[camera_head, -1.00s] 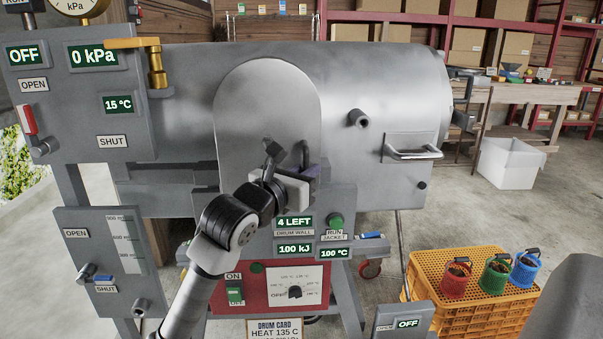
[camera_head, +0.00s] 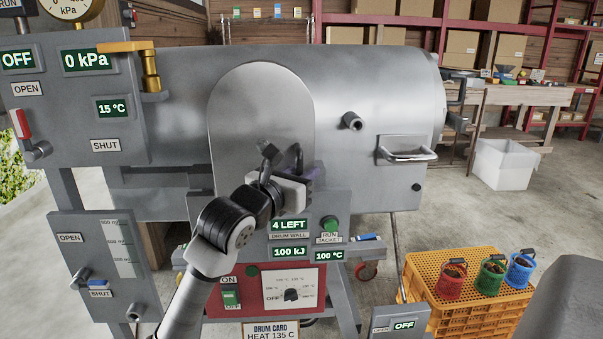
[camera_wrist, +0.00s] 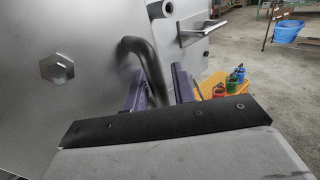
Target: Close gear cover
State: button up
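The gear cover appears to be the tall, round-topped grey plate (camera_head: 262,105) on the front of the drum; it also fills the left of the wrist view (camera_wrist: 70,35). A hex bolt (camera_wrist: 57,68) sits on it. A dark curved bar handle (camera_wrist: 148,62) stands out from the plate, and shows in the head view (camera_head: 298,155). My gripper (camera_wrist: 160,88) is at this handle, its purple fingers apart with the handle's lower part between them, closer to the left finger. Contact is unclear. My wrist hides the plate's lower part in the head view.
A pipe stub (camera_head: 352,121) and a hatch with a bar handle (camera_head: 408,153) are right of the plate. Below is a red control panel (camera_head: 262,290). A yellow crate (camera_head: 420,300) carrying red, green and blue baskets stands at lower right. Open floor lies beyond.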

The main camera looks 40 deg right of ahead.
jog(key=b+v, duration=0.2)
jog(key=v, duration=1.2)
